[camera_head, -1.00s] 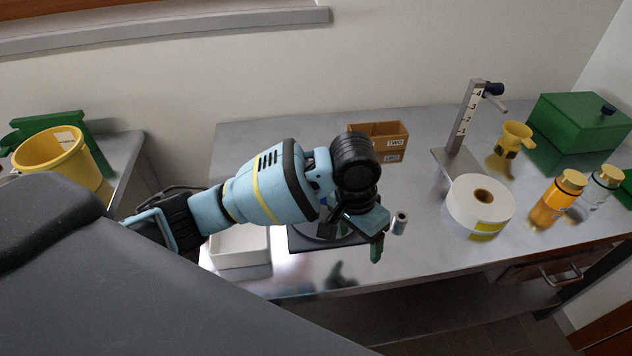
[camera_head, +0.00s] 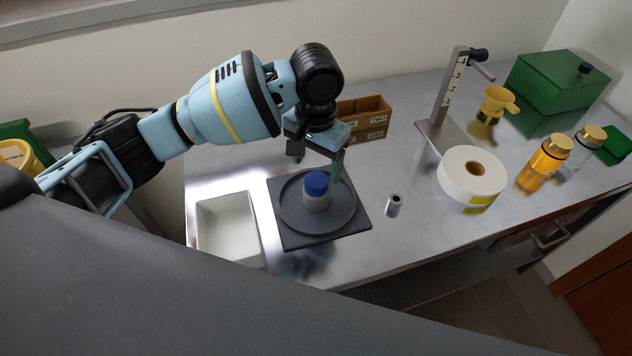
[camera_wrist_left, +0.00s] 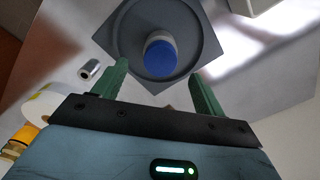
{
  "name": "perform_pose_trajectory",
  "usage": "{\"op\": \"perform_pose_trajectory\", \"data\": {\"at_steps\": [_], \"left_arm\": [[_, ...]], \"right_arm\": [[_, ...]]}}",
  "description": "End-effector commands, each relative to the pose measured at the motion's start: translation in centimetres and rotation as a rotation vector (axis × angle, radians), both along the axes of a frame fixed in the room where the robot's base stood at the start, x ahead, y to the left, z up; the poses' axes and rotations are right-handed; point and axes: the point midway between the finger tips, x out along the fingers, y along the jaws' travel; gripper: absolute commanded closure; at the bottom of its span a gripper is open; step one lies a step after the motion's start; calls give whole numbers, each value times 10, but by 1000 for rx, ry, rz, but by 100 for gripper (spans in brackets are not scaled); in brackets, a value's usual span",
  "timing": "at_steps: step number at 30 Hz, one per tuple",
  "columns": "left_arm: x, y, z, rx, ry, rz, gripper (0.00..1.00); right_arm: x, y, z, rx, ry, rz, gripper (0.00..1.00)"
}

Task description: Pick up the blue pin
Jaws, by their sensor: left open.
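A dark blue knob (camera_head: 479,55), apparently the blue pin, sits at the top of a grey numbered post (camera_head: 447,88), near the 4. A grey rod sticks out beside it. My left gripper (camera_head: 318,163) is open and empty, well to the left of the post. Its green fingers point down above and just behind a white jar with a blue lid (camera_head: 316,184). In the left wrist view the jar's blue lid (camera_wrist_left: 160,58) shows beyond the open fingers (camera_wrist_left: 160,86), with nothing between them. The pin is not seen there. My right gripper is not in view.
The jar stands on a dark round plate on a square base (camera_head: 292,238). A white tray (camera_head: 229,228), a small grey cylinder (camera_head: 393,205), a brown box (camera_head: 366,116), a white roll (camera_head: 455,168), a yellow funnel (camera_head: 497,100), an orange bottle (camera_head: 545,160) and a green box (camera_head: 558,88) surround it.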

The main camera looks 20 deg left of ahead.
Motion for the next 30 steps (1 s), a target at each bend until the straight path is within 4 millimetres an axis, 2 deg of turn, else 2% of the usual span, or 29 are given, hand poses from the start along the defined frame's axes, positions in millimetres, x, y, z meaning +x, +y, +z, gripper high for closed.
{"op": "perform_pose_trajectory", "data": {"at_steps": [2, 8, 18, 27, 28, 30], "left_arm": [[0, 0, -9, 0, 3, 0, 28], [1, 0, -14, 0, 2, 0, 28], [5, -1, -57, 1, 3, 0, 28], [6, -1, -61, 0, -1, -1, 28], [6, -1, -61, 0, -1, -1, 30], [6, -1, -61, 0, -1, -1, 39]], "right_arm": [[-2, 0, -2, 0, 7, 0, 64], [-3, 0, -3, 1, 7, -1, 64], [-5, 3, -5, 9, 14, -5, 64], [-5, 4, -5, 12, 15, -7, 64], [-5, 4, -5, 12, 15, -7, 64], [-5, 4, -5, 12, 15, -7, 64]]}}
